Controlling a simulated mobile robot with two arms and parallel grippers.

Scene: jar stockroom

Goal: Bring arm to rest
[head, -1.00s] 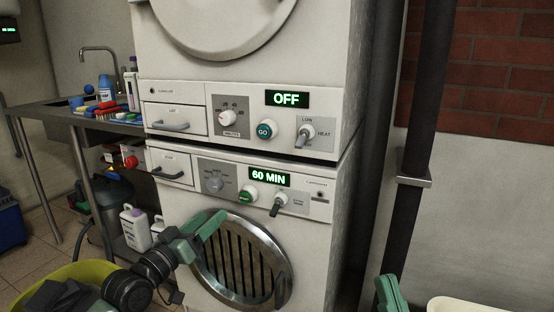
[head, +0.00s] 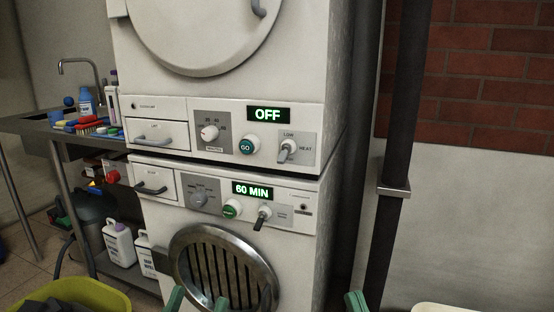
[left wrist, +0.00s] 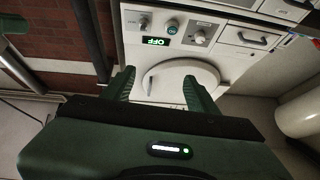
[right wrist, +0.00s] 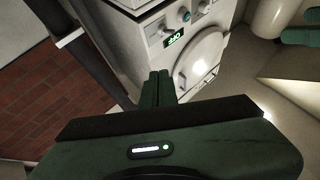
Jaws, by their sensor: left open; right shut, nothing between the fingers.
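My left gripper (head: 198,302) shows only its green fingertips at the bottom edge of the head view, in front of the lower machine. In the left wrist view the fingers (left wrist: 158,92) are spread with nothing between them. My right gripper (head: 355,302) shows at the bottom edge, right of the machine; in the right wrist view its fingers (right wrist: 158,86) are together and empty. Most of both arms is out of the head view.
Two stacked machines stand ahead; the upper display (head: 268,114) reads OFF, the lower display (head: 253,190) 60 MIN. The lower round door (head: 222,268) looks shut. A sink table (head: 60,132) with bottles is left, a yellow-green tub (head: 105,294) low left, a dark pipe (head: 400,130) right.

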